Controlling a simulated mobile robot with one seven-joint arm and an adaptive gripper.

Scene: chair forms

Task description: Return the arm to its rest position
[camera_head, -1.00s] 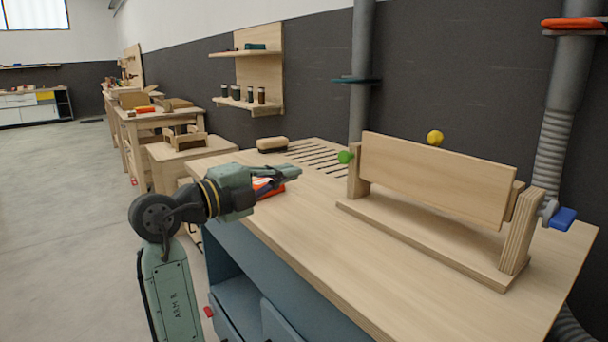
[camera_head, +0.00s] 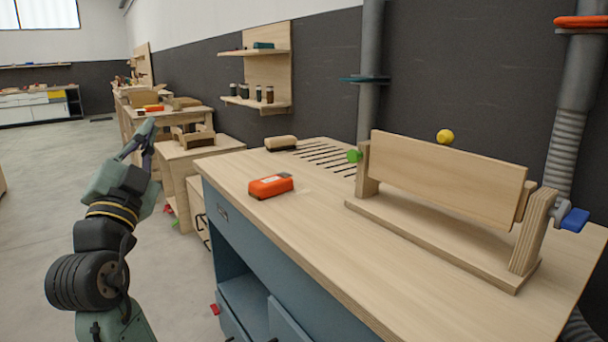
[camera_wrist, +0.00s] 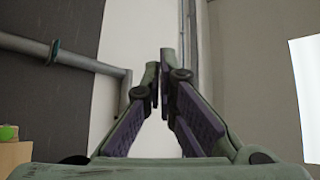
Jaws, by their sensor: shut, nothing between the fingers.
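My gripper (camera_head: 146,134) is at the left of the head view, clear of the workbench and pointing up. It is shut, with nothing between its fingers. In the wrist view its fingers (camera_wrist: 160,82) meet near the middle, in front of a pale wall strip and pipes. The arm bends up from the lower left, beside the bench's left side.
The workbench (camera_head: 330,235) holds an orange-red box (camera_head: 271,186), a brush (camera_head: 281,143) and a wooden form (camera_head: 445,175) with green, yellow and blue knobs. Smaller wooden tables (camera_head: 200,160) stand behind my gripper. Open floor (camera_head: 40,180) lies to the left.

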